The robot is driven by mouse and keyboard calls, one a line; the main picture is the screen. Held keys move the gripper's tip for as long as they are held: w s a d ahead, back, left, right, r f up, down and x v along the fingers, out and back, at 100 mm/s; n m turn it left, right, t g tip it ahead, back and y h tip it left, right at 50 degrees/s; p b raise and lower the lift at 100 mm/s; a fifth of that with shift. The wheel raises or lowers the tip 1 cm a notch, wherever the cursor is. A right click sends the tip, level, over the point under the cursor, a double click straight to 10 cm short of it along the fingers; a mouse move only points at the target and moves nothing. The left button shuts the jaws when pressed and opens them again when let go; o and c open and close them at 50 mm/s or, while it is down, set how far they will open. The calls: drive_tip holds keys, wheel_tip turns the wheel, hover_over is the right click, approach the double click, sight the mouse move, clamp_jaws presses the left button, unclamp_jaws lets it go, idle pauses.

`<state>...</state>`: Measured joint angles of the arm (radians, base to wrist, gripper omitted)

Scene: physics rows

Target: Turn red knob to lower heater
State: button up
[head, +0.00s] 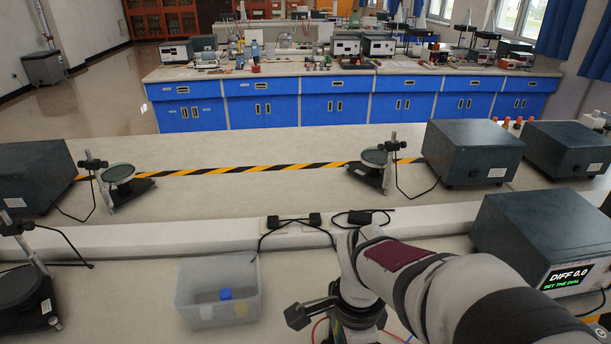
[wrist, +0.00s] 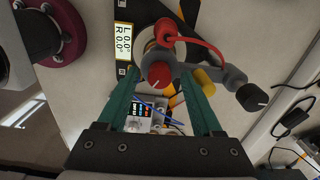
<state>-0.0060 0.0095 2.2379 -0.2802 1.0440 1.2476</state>
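In the wrist view, the red knob (wrist: 159,75) shows between the tips of my gripper's two green fingers (wrist: 157,82). The fingers are spread apart, with visible gaps on both sides of the knob. I cannot tell how far below the tips the knob lies. A grey arm-like part joins it to a black knob (wrist: 253,97) at the right, outside the fingers. A small readout (wrist: 124,40) shows L 0.0° and R 0.0°. In the head view, my arm hides the red knob, and the gripper fingers cannot be made out.
A dark instrument box (head: 545,240) at the right reads DIFF 0.0 and SET THE DIAL. A translucent bin (head: 190,285) holding a blue-capped item stands left of my arm. Red and blue wires run near the fingers. A small unit with a lit screen (wrist: 143,109) lies below the knob.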

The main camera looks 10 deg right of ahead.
wheel_tip(320, 180, up, 16)
idle(0.5)
drive_tip(key=shift+s+f, duration=0.1)
drive_tip(key=shift+f, duration=0.05)
drive_tip(key=s+a+f+n+y, duration=0.1)
drive_tip(key=s+a+f+n, duration=0.2)
drive_tip(key=s+f+n, duration=0.8)
drive_tip(key=s+f, duration=0.1)
drive_tip(key=s, duration=0.2)
drive_tip(key=shift+a+n+y, duration=0.15)
drive_tip(key=shift+n+y, duration=0.25)
drive_tip(key=shift+f, duration=0.1)
